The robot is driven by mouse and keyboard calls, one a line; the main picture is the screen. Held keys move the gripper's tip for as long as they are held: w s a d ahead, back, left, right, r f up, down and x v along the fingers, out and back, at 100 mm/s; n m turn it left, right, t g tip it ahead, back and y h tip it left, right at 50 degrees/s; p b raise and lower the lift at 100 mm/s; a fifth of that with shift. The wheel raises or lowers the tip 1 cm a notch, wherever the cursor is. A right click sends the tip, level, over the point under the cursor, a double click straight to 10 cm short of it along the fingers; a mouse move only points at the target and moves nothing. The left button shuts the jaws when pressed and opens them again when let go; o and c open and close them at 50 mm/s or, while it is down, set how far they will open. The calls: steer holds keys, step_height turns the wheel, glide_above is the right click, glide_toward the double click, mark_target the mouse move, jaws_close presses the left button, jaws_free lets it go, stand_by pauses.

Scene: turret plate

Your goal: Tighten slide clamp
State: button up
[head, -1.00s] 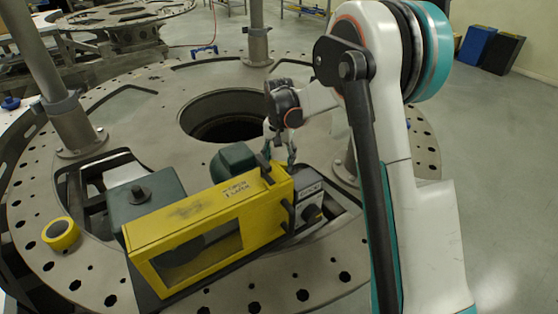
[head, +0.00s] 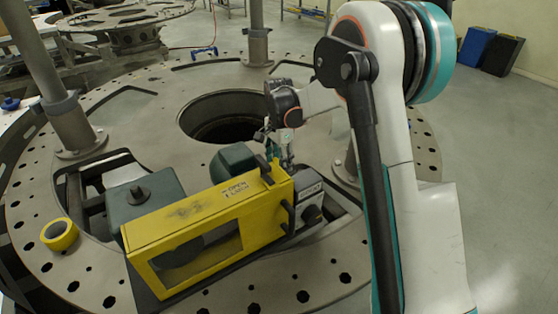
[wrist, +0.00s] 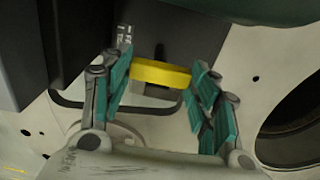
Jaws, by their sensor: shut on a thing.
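In the wrist view, my gripper (wrist: 162,74) has its two teal-padded fingers at the ends of a short yellow bar (wrist: 160,74), shut on it. The bar looks like the handle of the slide clamp; a dark slotted piece (wrist: 155,52) lies just beyond it. In the head view, my gripper (head: 279,153) points down at the far right end of the yellow box frame (head: 205,222), beside a small dark bracket. The fingertips and the bar are small and partly hidden there.
The grey round turret plate (head: 110,255) has many holes and a large central opening (head: 222,118). A dark green block (head: 143,198) and a yellow tape roll (head: 60,234) are at left. Upright posts (head: 52,85) rise from the plate.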

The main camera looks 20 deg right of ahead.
stand_by(0.5)
steer(key=o, duration=1.1)
steer(key=shift+c, duration=0.2)
step_height(320, 180, up, 12)
